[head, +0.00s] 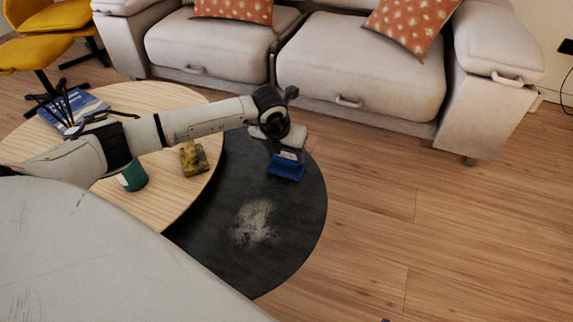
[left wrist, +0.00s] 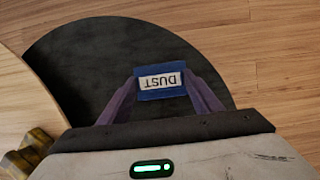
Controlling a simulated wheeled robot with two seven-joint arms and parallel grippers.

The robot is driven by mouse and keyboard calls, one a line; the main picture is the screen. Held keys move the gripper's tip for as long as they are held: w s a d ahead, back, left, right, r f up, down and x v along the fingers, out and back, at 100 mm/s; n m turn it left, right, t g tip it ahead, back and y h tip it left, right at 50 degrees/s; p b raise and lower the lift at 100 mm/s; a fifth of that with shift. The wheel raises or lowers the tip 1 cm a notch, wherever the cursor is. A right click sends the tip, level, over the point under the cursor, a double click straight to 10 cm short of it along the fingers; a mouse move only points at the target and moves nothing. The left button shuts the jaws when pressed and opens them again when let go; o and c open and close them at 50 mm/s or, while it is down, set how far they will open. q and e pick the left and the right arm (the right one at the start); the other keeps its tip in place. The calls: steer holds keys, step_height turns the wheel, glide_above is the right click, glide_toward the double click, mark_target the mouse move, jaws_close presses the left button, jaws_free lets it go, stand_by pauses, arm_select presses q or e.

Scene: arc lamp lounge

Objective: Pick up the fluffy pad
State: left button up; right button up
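A blue block with a white label reading "DUST" (left wrist: 161,80) shows in the left wrist view, with the letters upside down. It may be the fluffy pad; no fluff is clear on it. It also shows in the head view (head: 286,171), over the far right part of the dark round table (head: 297,218). My left gripper (head: 290,154) reaches down to it, with a purple finger along each side. The fingers look close to the block's edges, but I cannot tell whether they grip it. Whether the block rests on the table is unclear. My right gripper is not in view.
A pale grey, dust-like patch (head: 255,222) lies on the dark table. A wooden round table (head: 185,212) at left holds a yellowish-brown block (head: 194,158), a green container (head: 133,177) and a blue book (head: 85,103). A sofa (head: 360,70) stands behind; floor is clear at right.

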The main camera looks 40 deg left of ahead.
mark_target(285, 157)
arm_select(q)
steer(key=c, duration=0.8)
steer(key=shift+o, duration=0.2)
steer(key=shift+r, duration=0.1)
step_height(285, 157, up, 10)
steer(key=p, duration=0.3)
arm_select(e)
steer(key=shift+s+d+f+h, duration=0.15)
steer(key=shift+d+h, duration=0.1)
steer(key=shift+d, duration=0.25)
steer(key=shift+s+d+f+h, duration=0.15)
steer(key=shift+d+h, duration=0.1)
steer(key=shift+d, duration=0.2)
